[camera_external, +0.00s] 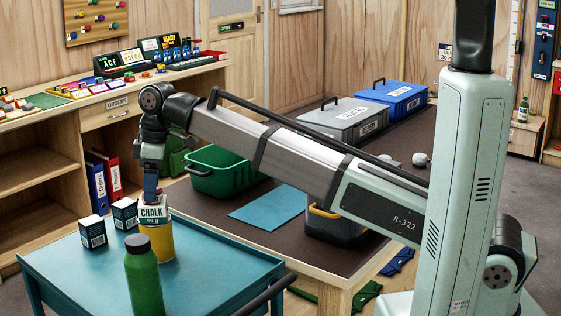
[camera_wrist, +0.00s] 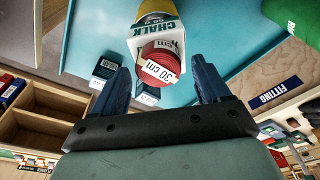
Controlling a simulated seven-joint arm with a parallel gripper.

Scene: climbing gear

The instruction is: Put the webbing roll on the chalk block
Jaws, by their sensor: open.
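The white chalk block (camera_external: 152,213) stands upright on top of a yellow cylinder (camera_external: 158,243) on the teal table. In the wrist view, the chalk block (camera_wrist: 152,33) shows its green lettering. The red webbing roll (camera_wrist: 151,74), labelled 30 cm, appears to rest on the block's top end. My gripper (camera_external: 151,199) is directly above the block. Its two blue fingers are spread, one on each side of the roll, with visible gaps.
Two small dark-and-white boxes (camera_external: 92,232) (camera_external: 125,214) stand left of the cylinder. A green bottle (camera_external: 143,276) stands close in front. The teal table (camera_external: 215,270) is bare to the right. A green basket (camera_external: 219,174) and a blue mat (camera_external: 268,207) lie on the dark bench behind.

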